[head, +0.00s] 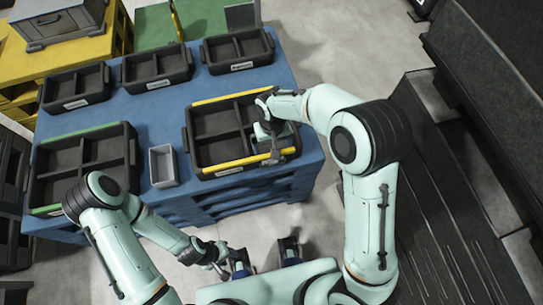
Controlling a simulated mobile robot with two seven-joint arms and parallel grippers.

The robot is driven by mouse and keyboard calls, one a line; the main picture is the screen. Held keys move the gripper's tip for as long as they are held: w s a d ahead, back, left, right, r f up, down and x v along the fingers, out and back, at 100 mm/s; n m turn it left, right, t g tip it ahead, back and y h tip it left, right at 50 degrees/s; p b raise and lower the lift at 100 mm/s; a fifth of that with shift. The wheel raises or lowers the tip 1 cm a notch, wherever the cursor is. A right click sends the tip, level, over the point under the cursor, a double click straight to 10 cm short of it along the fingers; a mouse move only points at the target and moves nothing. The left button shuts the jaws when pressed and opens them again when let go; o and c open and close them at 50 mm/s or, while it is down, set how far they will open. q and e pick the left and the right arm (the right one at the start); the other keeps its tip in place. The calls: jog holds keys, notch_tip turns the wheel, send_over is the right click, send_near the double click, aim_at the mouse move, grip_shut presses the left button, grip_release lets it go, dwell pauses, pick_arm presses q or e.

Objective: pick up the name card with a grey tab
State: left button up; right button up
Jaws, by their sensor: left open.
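I cannot make out a name card with a grey tab. Small white labels show on the fronts of the black trays, such as the label (228,171) on the yellow-edged tray (192,135), but they are too small to read. My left gripper (236,262) is open and low, in front of the blue table's near edge, apart from the trays. My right gripper (274,145) is over the right-hand compartments of the yellow-edged tray. Its fingers are partly hidden, and I cannot tell whether it holds anything.
The blue table (160,110) also carries a green-edged black tray (78,153), a small light grey box (162,166) and several black trays along the back, including one at back right (237,50). Dark steps (440,190) are at right.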

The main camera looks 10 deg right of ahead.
send_over(273, 162)
notch_tip(273, 162, down, 6)
jog(key=shift+a+f, duration=0.1)
jog(key=shift+f, duration=0.15)
jog(key=f, duration=0.6)
jog(key=shift+d+f, duration=0.2)
jog(key=c, duration=0.8)
